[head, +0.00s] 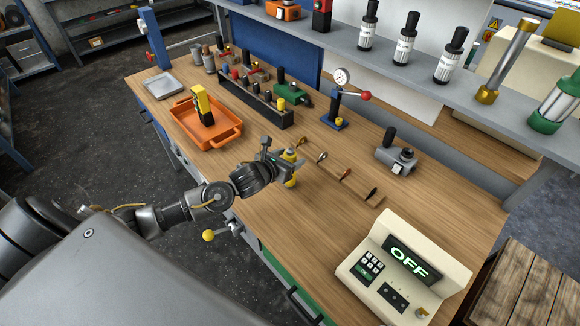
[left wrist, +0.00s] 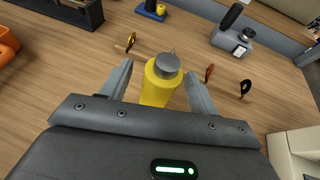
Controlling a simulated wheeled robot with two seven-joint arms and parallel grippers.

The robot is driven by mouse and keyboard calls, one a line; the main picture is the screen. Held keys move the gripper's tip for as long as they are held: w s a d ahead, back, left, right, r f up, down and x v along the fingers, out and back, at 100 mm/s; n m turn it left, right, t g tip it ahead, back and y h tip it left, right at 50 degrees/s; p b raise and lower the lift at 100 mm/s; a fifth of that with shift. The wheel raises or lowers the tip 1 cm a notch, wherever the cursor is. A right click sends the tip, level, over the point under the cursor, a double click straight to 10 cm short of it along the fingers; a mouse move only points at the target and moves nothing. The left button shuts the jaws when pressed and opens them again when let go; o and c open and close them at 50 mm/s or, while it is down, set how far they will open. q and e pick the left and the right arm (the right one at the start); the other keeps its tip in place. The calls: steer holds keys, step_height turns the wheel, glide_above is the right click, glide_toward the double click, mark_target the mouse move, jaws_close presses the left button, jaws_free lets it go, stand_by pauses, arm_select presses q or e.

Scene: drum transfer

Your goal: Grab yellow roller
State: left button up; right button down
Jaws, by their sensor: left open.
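The yellow roller (left wrist: 160,88) stands upright on the wooden bench, with a grey metal top. In the head view the roller (head: 291,181) is partly hidden by my left gripper (head: 287,164). In the left wrist view my left gripper (left wrist: 157,76) is open, with one finger on each side of the roller. A gap shows at the left finger; the right finger looks very close, and I cannot tell whether it touches. My right gripper is not in view.
An orange tray (head: 231,137) with a yellow-black item (head: 203,104) stands beyond the gripper. A dial gauge stand (head: 333,122), a grey block device (head: 396,158) and a scale showing OFF (head: 369,295) stand around clear bench top.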

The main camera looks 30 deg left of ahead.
arm_select(q)
steer(key=shift+x, duration=1.35)
steer(key=shift+c, duration=0.4)
steer(key=c, duration=1.2)
